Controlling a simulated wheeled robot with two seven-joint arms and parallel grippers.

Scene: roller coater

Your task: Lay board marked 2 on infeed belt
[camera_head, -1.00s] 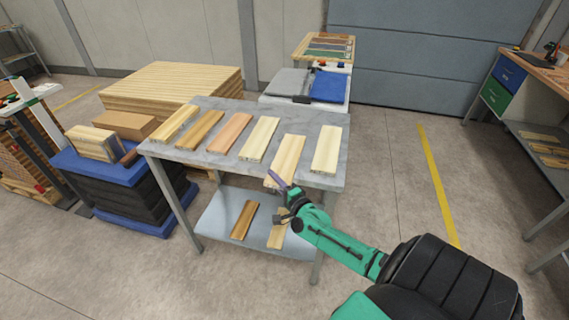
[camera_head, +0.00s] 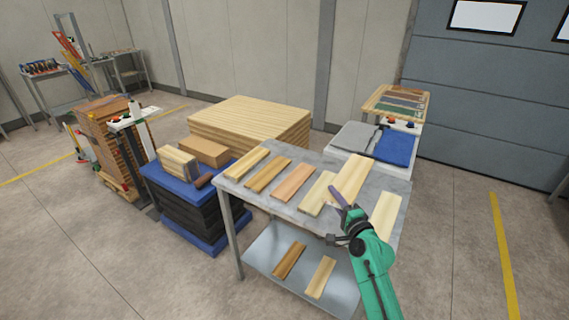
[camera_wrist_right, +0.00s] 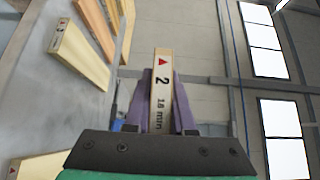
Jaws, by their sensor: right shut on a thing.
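The board marked 2 (camera_head: 351,177) is pale wood and sits in my right gripper (camera_head: 342,206). In the right wrist view its end (camera_wrist_right: 161,82) shows a red triangle, the number 2 and "18 mm", between the two purple fingers (camera_wrist_right: 163,103). The gripper is shut on this near end, and the board points away from it. The board appears raised above the grey table (camera_head: 300,214), overlapping the neighbouring board in the head view. The infeed belt does not show in these frames. My left gripper is not in view.
Several other boards lie in a row on the table, including one left of the held board (camera_head: 317,193) and one right of it (camera_head: 384,219). Two boards lie on the lower shelf (camera_head: 262,250). A blue-topped stack (camera_head: 160,177) and a lumber pile (camera_head: 250,118) stand to the left.

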